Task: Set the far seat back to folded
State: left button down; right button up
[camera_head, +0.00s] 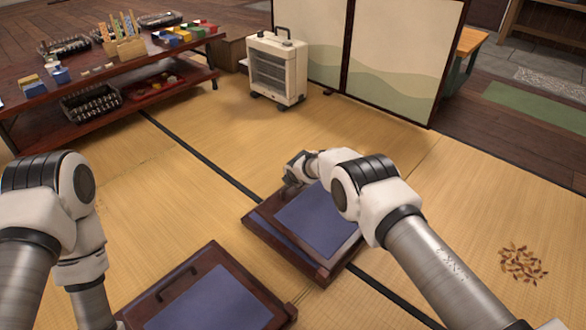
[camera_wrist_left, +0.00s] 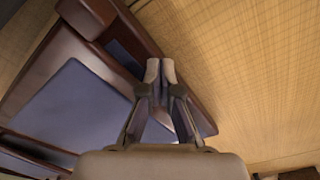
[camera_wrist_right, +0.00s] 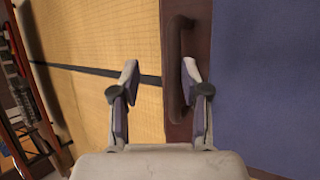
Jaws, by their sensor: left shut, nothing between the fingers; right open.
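The far seat (camera_head: 262,235) is a dark wooden frame with a blue panel (camera_head: 318,218), lying low on the tatami. Whether its back is fully flat I cannot tell. My right gripper (camera_head: 290,174) is at its far left edge. In the right wrist view the open fingers (camera_wrist_right: 158,82) straddle a dark bar handle (camera_wrist_right: 178,70) on the wooden rim (camera_wrist_right: 200,30), beside the blue panel (camera_wrist_right: 265,90). My left gripper (camera_wrist_left: 160,72) is shut and empty above a seat's dark frame and blue panel (camera_wrist_left: 70,105); the head view does not show its fingers.
The near seat (camera_head: 215,300), with a handle (camera_head: 178,284), lies at the front left. A low shelf table (camera_head: 110,72) stands at the back left. A white heater (camera_head: 277,70) and sliding panels (camera_head: 400,60) are behind. Dry leaves (camera_head: 522,263) lie on open tatami at right.

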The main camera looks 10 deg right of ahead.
jog(key=r, duration=0.5)
jog(key=shift+w+r, duration=0.2)
jog(key=shift+r, duration=0.1)
